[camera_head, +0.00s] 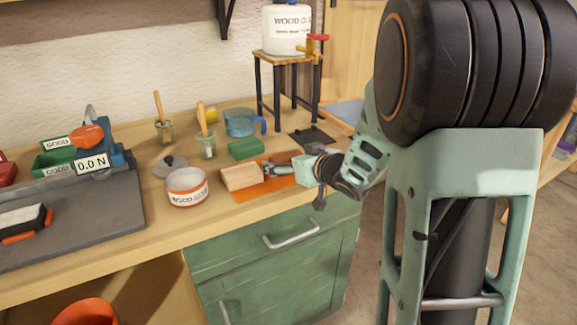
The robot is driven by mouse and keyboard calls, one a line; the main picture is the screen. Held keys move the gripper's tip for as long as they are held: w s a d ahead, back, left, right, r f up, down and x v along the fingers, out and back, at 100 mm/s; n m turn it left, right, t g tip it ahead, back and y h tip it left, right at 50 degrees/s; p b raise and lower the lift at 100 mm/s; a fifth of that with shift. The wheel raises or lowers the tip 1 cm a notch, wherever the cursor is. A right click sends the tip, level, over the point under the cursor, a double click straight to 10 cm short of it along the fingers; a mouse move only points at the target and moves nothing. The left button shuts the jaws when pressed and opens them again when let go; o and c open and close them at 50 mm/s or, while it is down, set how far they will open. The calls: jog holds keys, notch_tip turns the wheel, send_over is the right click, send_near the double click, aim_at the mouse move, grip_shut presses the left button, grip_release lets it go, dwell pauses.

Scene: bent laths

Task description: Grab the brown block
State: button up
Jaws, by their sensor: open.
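A light brown wooden block (240,178) lies at the left part of an orange mat (252,194) on the workbench. My gripper (271,170) reaches in from the right, low over the mat. It is open, and its dark fingertips are at the block's right end. I cannot tell whether the fingers touch the block or are on both sides of it; the fingers are small and partly overlapping in this view.
A glue tub (187,190) stands just left of the block, with its dark lid (170,166) behind it. A green block (246,149) and a glass jar with a brush (207,147) are behind. A small stand (288,58) holds a large glue container (286,30).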

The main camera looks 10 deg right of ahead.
jog(key=shift+c, duration=0.7)
jog(key=c, duration=1.2)
jog(key=shift+o, duration=0.2)
jog(key=shift+r, duration=0.1)
